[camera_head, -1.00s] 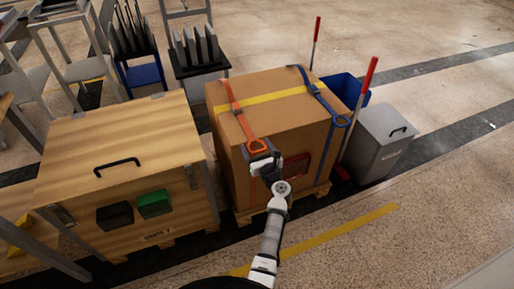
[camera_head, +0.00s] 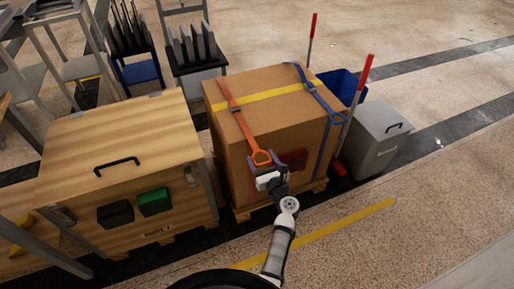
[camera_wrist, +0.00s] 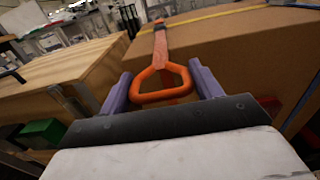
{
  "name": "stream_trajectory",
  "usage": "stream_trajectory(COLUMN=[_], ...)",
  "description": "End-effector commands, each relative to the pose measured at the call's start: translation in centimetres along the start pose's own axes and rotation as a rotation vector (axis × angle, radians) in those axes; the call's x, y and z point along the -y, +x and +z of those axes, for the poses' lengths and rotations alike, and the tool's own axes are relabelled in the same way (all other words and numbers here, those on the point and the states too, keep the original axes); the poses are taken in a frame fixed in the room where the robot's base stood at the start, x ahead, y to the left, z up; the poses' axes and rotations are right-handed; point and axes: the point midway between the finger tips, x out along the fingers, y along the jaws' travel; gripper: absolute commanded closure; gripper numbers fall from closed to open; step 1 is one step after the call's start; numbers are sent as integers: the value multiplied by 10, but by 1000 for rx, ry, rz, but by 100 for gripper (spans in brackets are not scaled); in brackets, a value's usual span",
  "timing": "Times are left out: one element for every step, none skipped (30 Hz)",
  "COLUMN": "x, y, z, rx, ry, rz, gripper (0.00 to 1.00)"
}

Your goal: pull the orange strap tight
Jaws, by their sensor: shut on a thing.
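The orange strap (camera_head: 239,116) runs over the top of a large cardboard box (camera_head: 234,162) and through a dark buckle near the front edge. Its orange end loop (camera_head: 262,157) hangs at the box's upper front. My gripper (camera_head: 266,171) is at this loop, in front of the box. In the wrist view the loop (camera_wrist: 163,96) lies between the two purple fingers of my gripper (camera_wrist: 163,88), and the strap (camera_wrist: 161,45) stretches straight from it toward the box. The wrist body hides the fingers' lower part.
A blue strap (camera_head: 327,105) and a yellow band (camera_head: 268,95) also cross the box. A wooden crate (camera_head: 125,150) with black and green boxes on its front stands left. A grey bin (camera_head: 381,135) and a red-handled pole stand right.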

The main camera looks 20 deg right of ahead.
Motion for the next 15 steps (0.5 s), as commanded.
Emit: stream_trajectory(x=[0, 0, 0, 0, 0, 0, 0, 0, 0, 0, 0, 0, 0, 0, 0], y=[-7, -10, -12, -12, -13, -13, -13, -13, -13, -13, -13, -13, -13, -13, -13], z=[0, 0, -1, -1, -1, -1, -2, -2, -2, -2, -2, -2, -2, -2, -2], rx=[-2, -2, -3, -2, -2, -2, -2, -2, -2, -2, -3, -3, -3, -3, -2], ry=[2, 2, 2, 2, 2, 1, 2, 2, 2, 2, 2, 2, 2, 2, 1], rz=[-1, -1, -1, -1, -1, -1, -1, -1, -1, -1, -1, -1, -1, -1, -1], gripper=[77, 77, 77, 77, 77, 77, 77, 77, 77, 77, 77, 77, 32, 28, 25])
